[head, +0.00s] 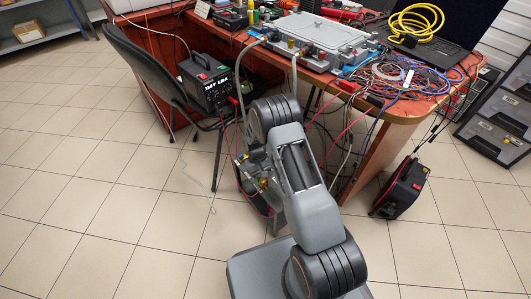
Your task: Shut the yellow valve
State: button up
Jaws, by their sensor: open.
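A light grey flat metal housing (322,32) lies on the red-brown workbench. A grey hose (257,42) meets its left end, and another hose (294,72) hangs down over the bench's front edge. A small brass-yellow fitting (291,43) sits at the housing's near left corner; I cannot tell if it is the yellow valve or how its handle stands. Small yellow parts (263,183) also show low beside my arm, too small to make out. My folded arm stands in front of the bench. I cannot make out my gripper; my arm's links may hide it.
The workbench (405,108) carries tangled wires (385,75), a coiled yellow cable (415,20) and a laptop (440,52). A black chair (140,65) and a black power unit (205,82) stand at left. A black case (402,190) stands on the floor at right. Tiled floor is free at left.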

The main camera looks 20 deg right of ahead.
jog(key=n, duration=0.1)
jog(key=n+h+b, duration=0.1)
jog(key=n, duration=0.1)
jog(key=n+h, duration=0.1)
jog(key=n, duration=0.1)
jog(key=shift+s+a+f+t+b, duration=0.1)
jog(key=shift+a+f+t+b, duration=0.2)
jog(key=shift+t+b, duration=0.1)
jog(key=n+b, duration=0.1)
jog(key=n, duration=0.1)
jog(key=n+t+h+b, duration=0.1)
jog(key=n, duration=0.2)
jog(key=shift+s+t, duration=0.1)
jog(key=shift+t, duration=0.2)
jog(key=p+v, duration=0.6)
jog(key=v, duration=0.9)
jog(key=s+d+r+m+t+y, duration=0.1)
jog(key=s+d+r+m, duration=0.1)
jog(key=s+r, duration=0.3)
jog(key=s+d+r+m+t+y, duration=0.1)
jog(key=s+r+m, duration=0.4)
jog(key=r, duration=0.6)
jog(key=shift+s+d+t+y, duration=0.3)
jog(key=shift+s+d+t, duration=0.15)
jog(key=shift+d, duration=0.15)
